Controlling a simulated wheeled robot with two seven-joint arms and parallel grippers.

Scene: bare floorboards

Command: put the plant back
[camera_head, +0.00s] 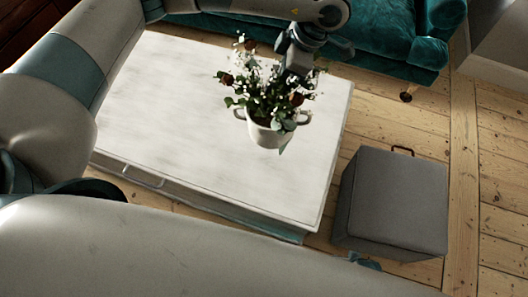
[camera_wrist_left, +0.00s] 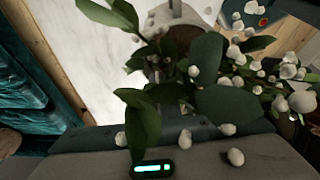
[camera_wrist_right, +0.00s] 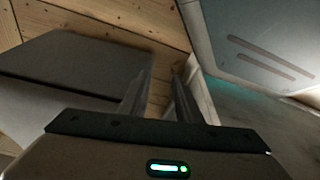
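The plant is a leafy bunch with small white blossoms and reddish-brown blooms (camera_head: 262,90) in a white two-handled pot (camera_head: 268,134). It appears over the right part of the white table top (camera_head: 190,110); I cannot tell whether the pot touches it. My left gripper (camera_head: 293,72) is at the plant's upper right side, among the foliage. In the left wrist view, leaves (camera_wrist_left: 222,95) hide its fingers, and the pot (camera_wrist_left: 176,14) shows beyond them. My right gripper (camera_wrist_right: 160,85) shows two fingers apart with nothing between them.
A grey cube-shaped pouf (camera_head: 395,200) stands on the floorboards right of the table; its top also shows in the right wrist view (camera_wrist_right: 75,65). A teal velvet sofa (camera_head: 385,45) stands behind the table. Bare floor (camera_head: 490,200) lies at the right. The table's left part is clear.

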